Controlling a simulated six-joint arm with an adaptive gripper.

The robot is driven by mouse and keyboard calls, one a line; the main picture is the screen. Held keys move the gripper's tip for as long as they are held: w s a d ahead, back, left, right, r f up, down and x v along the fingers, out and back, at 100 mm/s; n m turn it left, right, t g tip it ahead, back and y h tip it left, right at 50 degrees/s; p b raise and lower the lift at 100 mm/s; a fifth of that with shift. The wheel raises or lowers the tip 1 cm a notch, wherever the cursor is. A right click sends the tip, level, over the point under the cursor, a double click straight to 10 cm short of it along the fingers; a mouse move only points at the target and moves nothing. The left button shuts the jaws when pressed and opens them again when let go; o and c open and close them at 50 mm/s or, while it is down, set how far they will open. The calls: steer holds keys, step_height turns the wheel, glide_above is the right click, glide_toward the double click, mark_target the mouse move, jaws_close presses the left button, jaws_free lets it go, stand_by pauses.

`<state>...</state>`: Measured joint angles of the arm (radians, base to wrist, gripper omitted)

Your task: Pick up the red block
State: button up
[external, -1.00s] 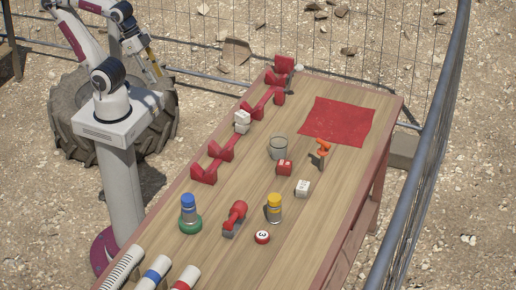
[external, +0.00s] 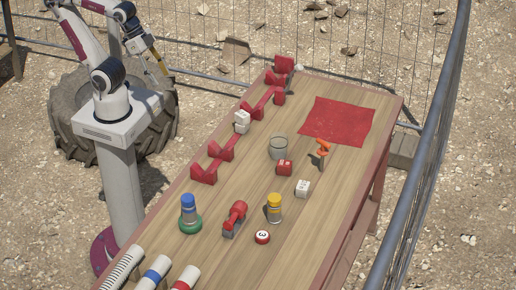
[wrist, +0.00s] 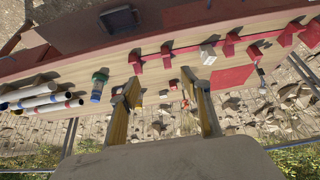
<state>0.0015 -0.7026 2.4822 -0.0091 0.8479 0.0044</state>
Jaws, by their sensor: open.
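The red block (external: 285,168) is a small red cube with pale markings. It stands on the wooden table, just in front of a clear glass (external: 278,147) and behind a white block (external: 303,187). My gripper (external: 161,66) is raised at the upper left in the external view, well away from the block and beyond the table's left edge. In the wrist view, the fingers of my gripper (wrist: 160,88) are spread wide with nothing held between them. A small red thing that looks like the block shows between the fingers there, farther off.
A red cloth (external: 338,121) lies at the back right. An orange-handled tool (external: 321,152) stands right of the block. Red holders (external: 221,150) line the left edge. A blue-topped bottle (external: 189,212), yellow-topped jar (external: 274,207) and red-topped tool (external: 235,217) stand nearer. A fence rail borders the right.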

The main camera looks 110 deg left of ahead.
steer(key=w+d+t, duration=0.1)
steer(key=w+t, duration=0.1)
steer(key=w, duration=1.3)
steer(key=n+t+y, duration=0.2)
steer(key=t, duration=0.3)
glide_above(282, 162)
steer(key=f, duration=1.8)
steer(key=shift+s+d+f, duration=0.2)
steer(key=shift+f, duration=0.2)
steer(key=shift+w+a+f+t+y, duration=0.2)
steer(key=shift+f+t+y, duration=0.1)
steer(key=shift+f, duration=0.1)
steer(key=shift+f, duration=0.1)
steer(key=shift+f, duration=1.7)
steer(key=shift+f, duration=0.1)
